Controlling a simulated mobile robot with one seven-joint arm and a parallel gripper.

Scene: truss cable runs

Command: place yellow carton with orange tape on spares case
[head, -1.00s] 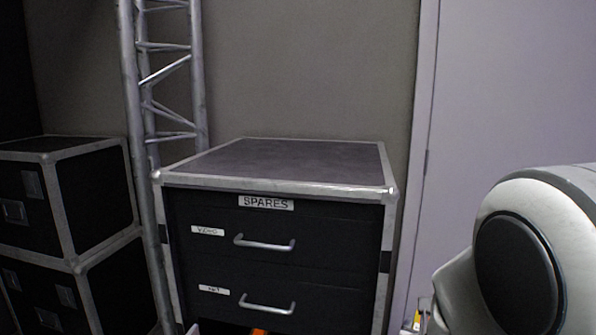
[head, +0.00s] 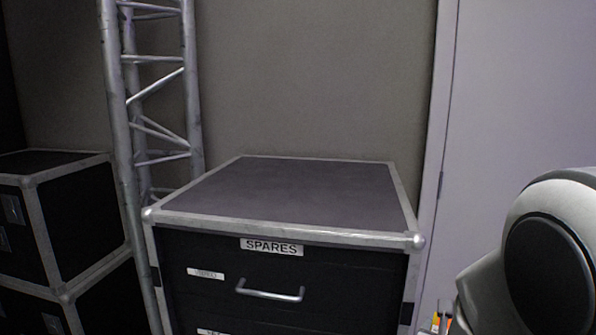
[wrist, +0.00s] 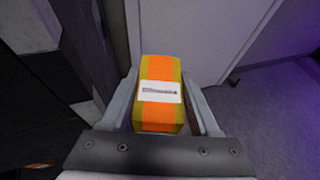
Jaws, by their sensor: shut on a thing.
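The spares case (head: 275,270) stands ahead in the head view, a black drawer case with metal edges, a "SPARES" label and a bare grey top (head: 290,195). In the wrist view my gripper (wrist: 160,95) is shut on the yellow carton with orange tape (wrist: 158,68), which has a white label on its face. The carton sits between the two fingers, and its lower end is hidden by the gripper body. In the head view only a small bit of the carton (head: 435,322) shows at the bottom right, beside my arm, right of the case and below its top.
A metal truss (head: 113,100) stands upright close behind the case's left side. Stacked black cases (head: 75,210) are at the far left. A grey wall is behind, and a pale door (head: 520,90) is at the right. The case top is clear.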

